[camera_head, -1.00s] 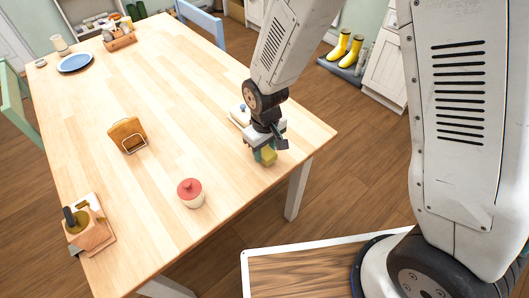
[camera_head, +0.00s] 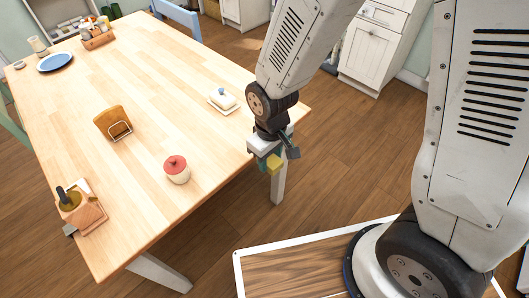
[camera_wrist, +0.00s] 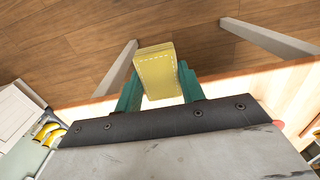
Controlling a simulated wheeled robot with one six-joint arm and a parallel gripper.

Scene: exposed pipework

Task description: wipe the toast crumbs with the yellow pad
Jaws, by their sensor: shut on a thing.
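My gripper (camera_head: 268,160) is shut on the yellow pad (camera_head: 274,164) and hangs near the table's right corner. In the wrist view the yellow pad (camera_wrist: 158,72) sits between the two green fingers, with wooden floor behind it. The table (camera_head: 150,80) is pale wood. I cannot make out any toast crumbs on it in these frames.
On the table are a white butter dish (camera_head: 223,99), a red-lidded jar (camera_head: 177,170), a toast rack (camera_head: 113,122) with toast, a wooden holder (camera_head: 82,208), a blue plate (camera_head: 55,62) and a caddy (camera_head: 97,36). The table's middle is largely clear.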

